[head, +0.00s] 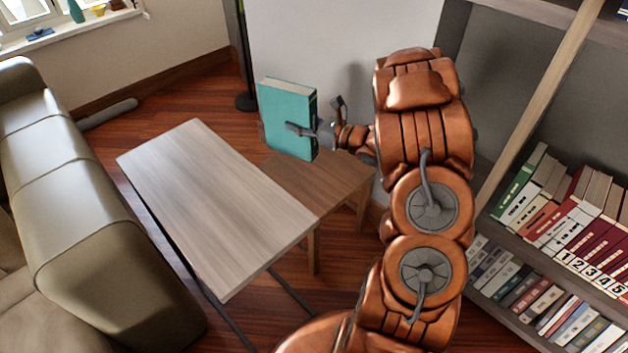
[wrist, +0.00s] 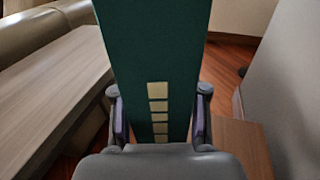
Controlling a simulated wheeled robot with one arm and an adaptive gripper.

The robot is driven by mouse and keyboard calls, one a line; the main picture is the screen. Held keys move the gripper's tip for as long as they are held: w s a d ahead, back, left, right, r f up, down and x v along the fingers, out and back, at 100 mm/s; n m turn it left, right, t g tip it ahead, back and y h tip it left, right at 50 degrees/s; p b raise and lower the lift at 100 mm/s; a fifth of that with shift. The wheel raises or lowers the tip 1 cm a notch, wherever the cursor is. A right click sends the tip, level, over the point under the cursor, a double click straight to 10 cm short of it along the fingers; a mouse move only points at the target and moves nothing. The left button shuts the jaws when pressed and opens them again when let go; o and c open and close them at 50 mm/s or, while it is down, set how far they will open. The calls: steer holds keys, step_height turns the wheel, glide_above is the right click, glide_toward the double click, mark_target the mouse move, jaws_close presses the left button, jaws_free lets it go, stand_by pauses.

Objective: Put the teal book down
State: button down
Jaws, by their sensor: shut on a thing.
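In the wrist view the book's teal spine (wrist: 153,60) with pale squares stands between my two fingers (wrist: 158,115).
A long pale wooden table (head: 215,205) stands left of the small table, its top clear. A beige sofa (head: 95,225) is at the left. A bookshelf (head: 510,225) with several books, some numbered, is at the right. A pale wall panel (head: 320,60) rises behind the book.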

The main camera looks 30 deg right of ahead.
steer(key=s+d+f+m+t+h+b, duration=0.1)
steer(key=s+d+f+h+b, duration=0.15)
steer(key=d+f+b, duration=0.2)
steer(key=s+d+f+m+t+h+b, duration=0.1)
steer(key=s+d+f+b, duration=0.2)
steer(key=f+b, duration=0.3)
steer(key=s+d+f+m+h+b, duration=0.1)
steer(key=s+d+f+b, duration=0.15)
steer(key=f+b, duration=0.3)
steer(key=w+d+f+b, duration=0.2)
steer(key=w, duration=0.6)
steer(key=w+d+f+b, duration=0.2)
steer(key=w+f, duration=0.1)
steer(key=w, duration=0.4)
steer(key=shift+w+d, duration=0.25)
steer(key=shift+w, duration=0.15)
steer(key=shift+f+b, duration=0.1)
steer(key=shift+b, duration=0.25)
steer(key=c, duration=0.6)
jaws_free()
steer(key=p+v, duration=0.3)
steer(key=v, duration=0.9)
steer(key=shift+a+f, duration=0.1)
steer(key=shift+a, duration=0.05)
